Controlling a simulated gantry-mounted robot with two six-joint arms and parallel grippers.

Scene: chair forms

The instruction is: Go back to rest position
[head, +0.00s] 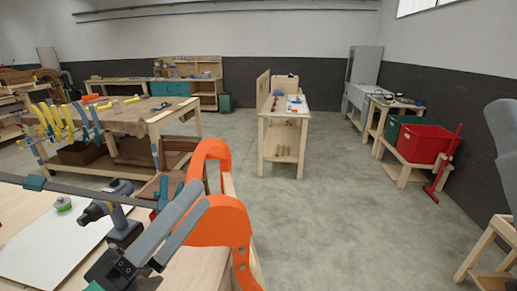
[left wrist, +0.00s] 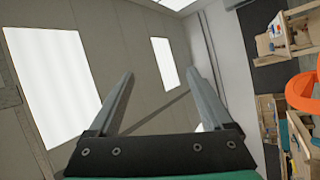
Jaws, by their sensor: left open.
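My left gripper (head: 200,196) is raised over the workbench in the lower left of the head view. Its two grey fingers are apart with nothing between them. In the left wrist view the open fingers (left wrist: 160,74) point up toward the ceiling and lights, clear of any object. An orange curved form (head: 220,228) stands at the workbench's right end, just beyond and beside the gripper in the picture. Part of it also shows at the right edge of the left wrist view (left wrist: 302,91). I do not see my right gripper.
The near workbench (head: 205,272) holds a white board (head: 45,250), a cordless drill (head: 112,212) and a green-topped item (head: 63,204). Another bench (head: 130,118) with yellow clamps stands behind. A red bin (head: 425,143) is at the right. The concrete floor in the middle is clear.

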